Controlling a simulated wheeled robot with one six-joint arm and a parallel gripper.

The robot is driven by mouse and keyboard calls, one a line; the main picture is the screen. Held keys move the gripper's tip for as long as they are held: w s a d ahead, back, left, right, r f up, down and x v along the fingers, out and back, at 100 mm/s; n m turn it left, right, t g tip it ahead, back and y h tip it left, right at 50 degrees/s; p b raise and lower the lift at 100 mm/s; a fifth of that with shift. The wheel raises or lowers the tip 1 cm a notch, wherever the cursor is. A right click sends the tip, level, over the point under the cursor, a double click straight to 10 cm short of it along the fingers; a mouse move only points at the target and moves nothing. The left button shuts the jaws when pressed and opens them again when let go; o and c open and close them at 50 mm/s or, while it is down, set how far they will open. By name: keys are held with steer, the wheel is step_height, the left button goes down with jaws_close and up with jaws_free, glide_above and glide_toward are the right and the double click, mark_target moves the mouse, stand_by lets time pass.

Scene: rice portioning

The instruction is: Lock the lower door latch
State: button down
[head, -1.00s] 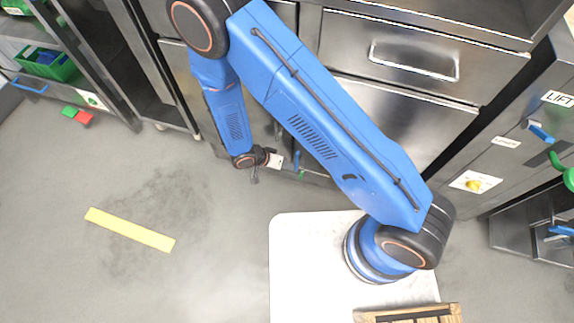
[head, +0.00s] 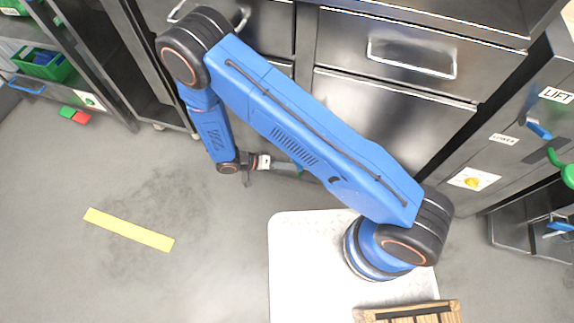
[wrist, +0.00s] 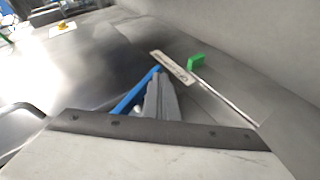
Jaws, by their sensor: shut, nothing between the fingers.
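In the wrist view, a blue latch bar (wrist: 132,95) lies slantwise along the left side of my shut gripper (wrist: 158,78). The bar looks very close to the grey fingers; I cannot tell if they touch. A green tab (wrist: 197,61) stands on the metal door beyond the label, to the right. In the head view my gripper (head: 281,164) is low at the front of the steel cabinet, and my arm hides most of the latch there.
A steel drawer handle (head: 412,58) sticks out above. At the right, another cabinet has a blue handle (head: 538,130), a green piece (head: 556,157) and a white label (head: 503,139). A wooden crate (head: 410,313) is at the bottom edge. The floor at left is clear around a yellow strip (head: 128,229).

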steer(key=h, duration=0.2)
steer(key=d+n+h, duration=0.1)
steer(key=h, duration=0.1)
steer(key=d+f+n+h, duration=0.1)
steer(key=h, duration=0.1)
steer(key=shift+s, duration=0.4)
steer(key=shift+s+d+r, duration=0.2)
steer(key=shift+d+r, duration=0.05)
steer(key=shift+d, duration=0.4)
steer(key=shift+d+r, duration=0.1)
steer(key=shift+d, duration=0.05)
stand_by(1.0)
steer(key=a+f, duration=0.6)
steer(key=a, duration=0.4)
steer(key=shift+a, duration=0.4)
steer(key=shift+s, duration=0.1)
